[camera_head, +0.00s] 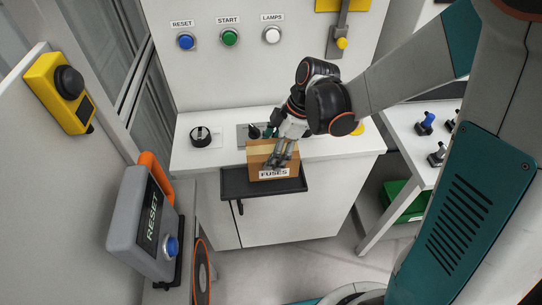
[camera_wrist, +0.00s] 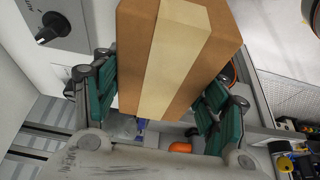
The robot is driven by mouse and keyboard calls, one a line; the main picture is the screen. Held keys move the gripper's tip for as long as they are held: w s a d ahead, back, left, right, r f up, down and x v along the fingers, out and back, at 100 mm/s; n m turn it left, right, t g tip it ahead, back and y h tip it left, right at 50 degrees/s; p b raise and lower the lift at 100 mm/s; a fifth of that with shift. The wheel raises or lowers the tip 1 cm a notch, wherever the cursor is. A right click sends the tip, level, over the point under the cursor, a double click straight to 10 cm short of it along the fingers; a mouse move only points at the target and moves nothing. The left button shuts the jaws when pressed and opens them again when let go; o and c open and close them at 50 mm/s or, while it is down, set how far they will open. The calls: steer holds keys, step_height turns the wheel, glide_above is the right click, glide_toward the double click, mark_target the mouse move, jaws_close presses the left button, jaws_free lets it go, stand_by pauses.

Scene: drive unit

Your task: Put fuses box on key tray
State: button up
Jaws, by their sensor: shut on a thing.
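The fuses box (camera_head: 262,153) is a brown cardboard box with a lighter tape strip and a white FUSES label on its front. My gripper (camera_head: 282,153) is shut on it from above. In the wrist view the box (camera_wrist: 175,60) fills the space between the green fingers of my gripper (camera_wrist: 160,108). The key tray (camera_head: 235,187) is a flat black tray jutting from the front of the white cabinet. In the head view the box overlaps the tray's right part. I cannot tell whether its bottom touches the tray. The box hides part of the tray.
A black knob (camera_head: 200,137) sits on the white cabinet top (camera_head: 225,122) behind the tray. RESET, START and LAMPS buttons are on the wall panel. A grey RESET box (camera_head: 143,222) with an orange handle stands at left. A side table (camera_head: 414,137) with blue-topped parts is at right.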

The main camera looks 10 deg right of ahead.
steer(key=shift+f+b, duration=0.6)
steer(key=shift+f, duration=1.7)
steer(key=shift+s+r, duration=0.1)
steer(key=o, duration=1.3)
steer(key=shift+c, duration=0.2)
